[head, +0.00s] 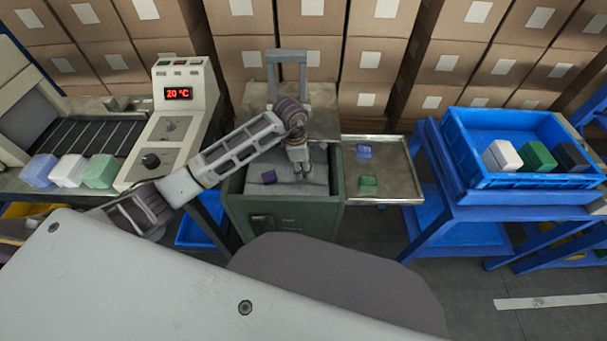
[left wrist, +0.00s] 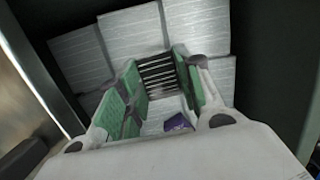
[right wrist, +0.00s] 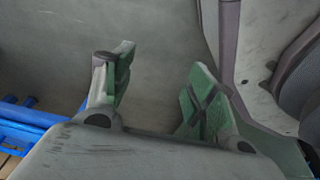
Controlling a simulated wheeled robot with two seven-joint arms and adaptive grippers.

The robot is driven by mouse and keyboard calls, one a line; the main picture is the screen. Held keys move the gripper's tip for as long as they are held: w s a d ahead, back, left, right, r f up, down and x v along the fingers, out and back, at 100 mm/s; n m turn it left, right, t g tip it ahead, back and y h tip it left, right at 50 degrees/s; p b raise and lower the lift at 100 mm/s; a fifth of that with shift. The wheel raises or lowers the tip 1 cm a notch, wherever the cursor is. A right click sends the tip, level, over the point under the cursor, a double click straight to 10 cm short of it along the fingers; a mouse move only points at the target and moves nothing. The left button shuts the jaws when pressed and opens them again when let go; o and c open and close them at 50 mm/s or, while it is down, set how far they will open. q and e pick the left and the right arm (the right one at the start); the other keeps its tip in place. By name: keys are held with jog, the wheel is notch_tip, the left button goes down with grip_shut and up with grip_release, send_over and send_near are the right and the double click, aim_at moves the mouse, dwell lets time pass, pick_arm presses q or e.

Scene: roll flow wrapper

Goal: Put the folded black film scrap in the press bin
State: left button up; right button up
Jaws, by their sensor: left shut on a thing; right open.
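The press bin (head: 240,212) is a green cabinet with an open top and a grey lining, in the middle of the head view. My left gripper (head: 303,172) reaches down into its opening, towards the right side. In the left wrist view the green-padded fingers of my left gripper (left wrist: 158,78) are shut on the black film scrap (left wrist: 157,74), a dark folded piece with pale stripes. Pale lining panels lie below it. The scrap cannot be made out in the head view. My right gripper (right wrist: 150,95) is open and empty above grey floor.
A purple scrap (head: 269,176) lies in the bin. A side tray (head: 390,163) at its right holds a blue scrap (head: 363,151) and a green scrap (head: 368,184). A blue crate (head: 475,130) with blocks stands right; a wrapper machine (head: 170,135) stands left.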

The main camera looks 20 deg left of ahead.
aim_at(303, 170)
pick_arm(q)
jog(key=shift+f, duration=1.85)
pick_arm(e)
jog(key=shift+w+a+r, duration=0.1)
jog(key=shift+a+r, duration=0.25)
jog(key=shift+a, duration=0.05)
pick_arm(q)
jog(key=shift+f+b, duration=0.15)
jog(key=shift+b, duration=0.15)
pick_arm(e)
jog(key=shift+d, duration=0.1)
pick_arm(q)
jog(key=o, duration=0.7)
pick_arm(e)
jog(key=shift+d+r, duration=0.1)
